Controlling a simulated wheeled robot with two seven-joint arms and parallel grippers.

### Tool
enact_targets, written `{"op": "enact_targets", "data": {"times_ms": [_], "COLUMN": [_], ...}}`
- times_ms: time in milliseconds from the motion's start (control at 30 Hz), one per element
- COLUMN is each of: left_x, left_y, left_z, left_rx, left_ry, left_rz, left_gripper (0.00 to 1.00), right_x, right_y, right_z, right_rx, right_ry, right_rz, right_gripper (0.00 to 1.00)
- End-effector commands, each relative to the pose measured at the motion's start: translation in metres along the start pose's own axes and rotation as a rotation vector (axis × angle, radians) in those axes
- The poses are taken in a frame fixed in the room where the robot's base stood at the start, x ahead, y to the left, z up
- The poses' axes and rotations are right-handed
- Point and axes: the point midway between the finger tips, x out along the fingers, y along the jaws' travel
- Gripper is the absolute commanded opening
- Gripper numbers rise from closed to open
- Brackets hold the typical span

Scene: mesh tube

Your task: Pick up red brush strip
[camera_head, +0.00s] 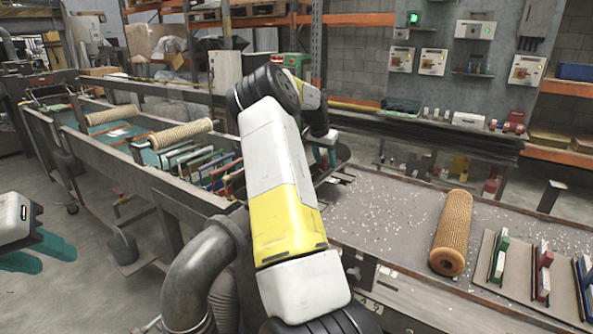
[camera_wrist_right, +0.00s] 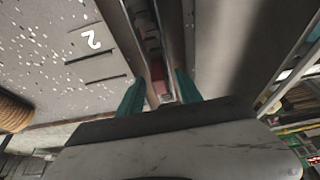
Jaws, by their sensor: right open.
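A red brush strip (camera_head: 544,272) stands on a light board at the far right of the head view, between a green strip (camera_head: 499,258) and a blue strip (camera_head: 583,285). My right gripper (camera_head: 324,157) is far to its left, partly hidden behind my own arm. In the right wrist view its teal fingers (camera_wrist_right: 158,92) are apart. A small reddish piece (camera_wrist_right: 158,71) shows in a dark gap beyond them; I cannot tell what it is or whether it touches. My left gripper (camera_head: 40,256) is at the left edge, its teal fingers apart and empty.
A tan mesh roller (camera_head: 453,233) lies on the speckled table (camera_head: 385,215) left of the board. Several coloured strips (camera_head: 205,168) stand in the trough at left, with two more rollers (camera_head: 180,133) across it. A grey pipe (camera_head: 198,275) rises in front. The table's middle is clear.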

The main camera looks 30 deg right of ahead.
Motion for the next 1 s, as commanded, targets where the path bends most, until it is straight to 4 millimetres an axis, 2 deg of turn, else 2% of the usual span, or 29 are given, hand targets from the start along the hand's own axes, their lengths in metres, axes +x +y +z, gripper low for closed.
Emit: {"op": "enact_targets", "data": {"times_ms": [200, 400, 800, 867, 1000], "left_x": [0.000, 0.000, 0.000, 0.000, 0.000], "left_y": [0.000, 0.000, 0.000, 0.000, 0.000], "left_z": [0.000, 0.000, 0.000, 0.000, 0.000], "left_rx": [0.000, 0.000, 0.000, 0.000, 0.000], "left_ry": [0.000, 0.000, 0.000, 0.000, 0.000], "left_rz": [0.000, 0.000, 0.000, 0.000, 0.000], "left_gripper": [0.36, 0.36, 0.36, 0.36, 0.36], "right_x": [0.000, 0.000, -0.003, -0.007, -0.030], "right_y": [0.000, -0.001, -0.001, -0.001, -0.001], "right_z": [0.000, 0.000, -0.001, -0.004, -0.013], "right_rx": [0.000, -0.001, -0.001, -0.001, -0.001], "right_ry": [0.001, 0.001, 0.002, 0.003, 0.006], "right_rz": [-0.001, -0.001, -0.002, -0.003, -0.005], "right_gripper": [0.40, 0.01, 0.00, 0.00, 0.00]}}
